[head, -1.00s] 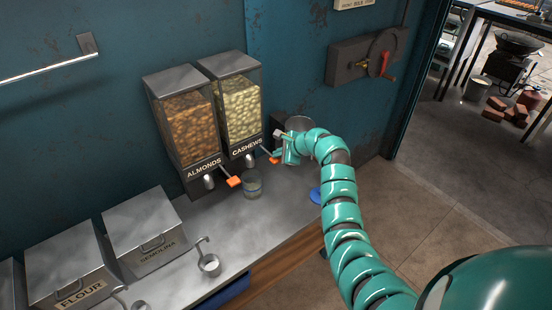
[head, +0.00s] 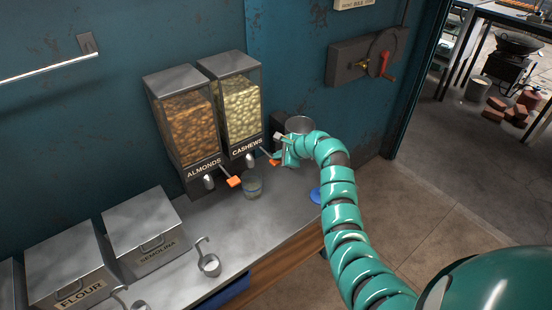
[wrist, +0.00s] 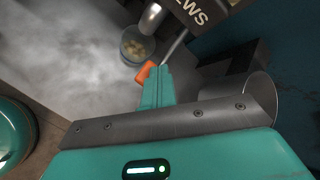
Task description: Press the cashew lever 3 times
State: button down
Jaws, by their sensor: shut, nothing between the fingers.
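The cashew dispenser (head: 240,107) hangs on the wall, right of the almond dispenser (head: 186,128). Its orange-tipped lever (head: 274,161) sticks out at the lower right, and the orange tip also shows in the wrist view (wrist: 145,73). My gripper (head: 280,160) is shut and empty, with its fingertips (wrist: 156,72) at the lever's orange end; they appear to touch it. A glass jar (head: 253,187) stands under the cashew spout; in the wrist view the jar (wrist: 137,46) has some pale nuts in it.
The almond lever (head: 234,182) is just left of the jar. A metal container (head: 299,126) stands behind my gripper. Semolina (head: 150,236) and flour (head: 75,270) bins and a scoop (head: 209,264) are at the left. A blue lid-like item (head: 315,196) lies near the counter's right edge.

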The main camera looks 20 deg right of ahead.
jog(key=shift+f, duration=0.45)
dwell(0.3)
jog(key=shift+r, duration=0.15)
jog(key=shift+r+p, duration=1.35)
jog(key=shift+r, duration=0.2)
jog(key=shift+r, duration=0.1)
notch_tip(320, 180, up, 5)
jog(key=p, duration=0.3)
dwell(0.5)
